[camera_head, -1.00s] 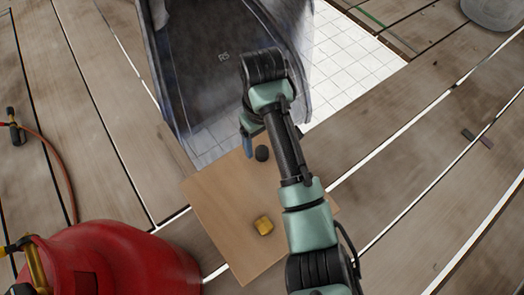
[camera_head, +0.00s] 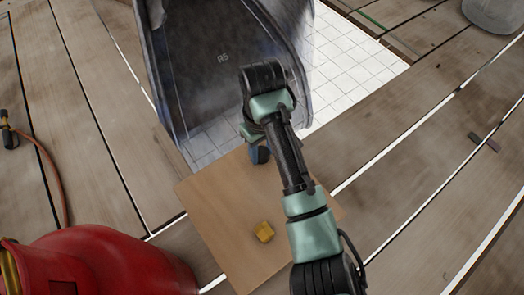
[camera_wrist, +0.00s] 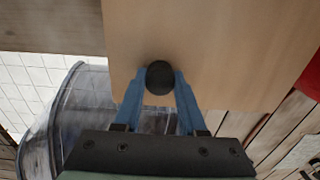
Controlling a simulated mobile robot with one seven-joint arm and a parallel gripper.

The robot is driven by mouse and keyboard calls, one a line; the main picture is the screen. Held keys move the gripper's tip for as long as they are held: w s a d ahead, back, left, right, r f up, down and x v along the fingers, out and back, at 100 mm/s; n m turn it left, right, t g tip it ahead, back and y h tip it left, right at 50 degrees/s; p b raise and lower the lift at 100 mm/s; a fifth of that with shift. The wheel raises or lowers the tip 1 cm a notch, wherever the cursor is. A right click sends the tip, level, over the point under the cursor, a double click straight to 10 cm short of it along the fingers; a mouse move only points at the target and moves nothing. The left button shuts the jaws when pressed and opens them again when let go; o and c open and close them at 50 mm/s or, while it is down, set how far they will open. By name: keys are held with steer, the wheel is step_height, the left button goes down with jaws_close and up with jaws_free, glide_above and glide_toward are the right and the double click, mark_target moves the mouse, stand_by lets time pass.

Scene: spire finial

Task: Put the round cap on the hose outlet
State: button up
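A small round black cap (camera_wrist: 160,77) is at the fingertips of my gripper (camera_wrist: 161,80) in the wrist view, with one blue finger on each side. The fingers look very near its sides; I cannot tell whether they press on it. In the head view my gripper (camera_head: 259,155) is low over the far part of a wooden board (camera_head: 215,190), and the cap is hardly distinguishable there. I cannot make out a hose outlet for certain.
A red tank (camera_head: 105,262) stands at the lower left. An orange hose (camera_head: 55,180) with a dark fitting (camera_head: 8,130) lies at the left edge. A large dark grey shell marked R5 (camera_head: 205,75) rises beyond the board. Plank flooring with gaps lies to the right.

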mark_target(262, 151)
jaws_close()
step_height(262, 151, up, 10)
steer(key=p, duration=0.7)
step_height(262, 151, up, 8)
steer(key=s+m+p, duration=0.2)
steer(key=m+p, duration=0.5)
steer(key=p, duration=0.5)
steer(key=shift+f+p, duration=0.25)
steer(key=shift+p, duration=0.1)
